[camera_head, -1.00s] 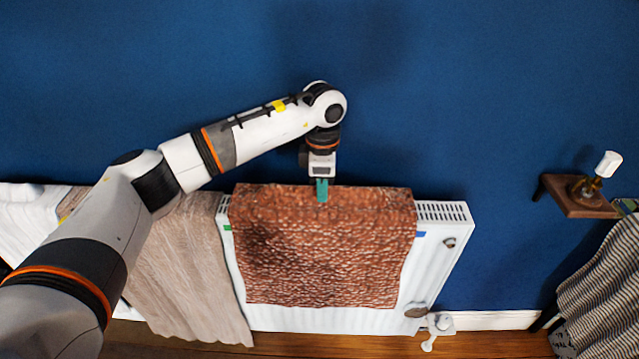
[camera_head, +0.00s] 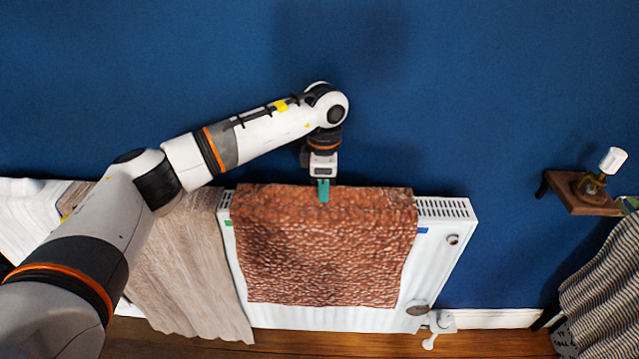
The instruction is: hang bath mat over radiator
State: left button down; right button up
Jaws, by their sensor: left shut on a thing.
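The bath mat (camera_head: 320,255) is reddish brown and textured. It lies over the top edge of the white radiator (camera_head: 432,262) and hangs down its front, covering the middle of it. The radiator's grille shows at the mat's right, and a narrow strip shows at its left. My left gripper (camera_head: 323,191) points down at the mat's top edge, near its middle, and its teal fingers are shut on the mat. What hangs behind the radiator is hidden. My right gripper is not in view.
A beige towel (camera_head: 190,270) and a white cloth (camera_head: 30,215) hang left of the radiator, partly behind my left arm. A valve (camera_head: 438,322) sits at the radiator's lower right.

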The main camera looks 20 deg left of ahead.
pick_arm(q)
jog(key=shift+f+b, duration=0.3)
jog(key=shift+f, duration=0.55)
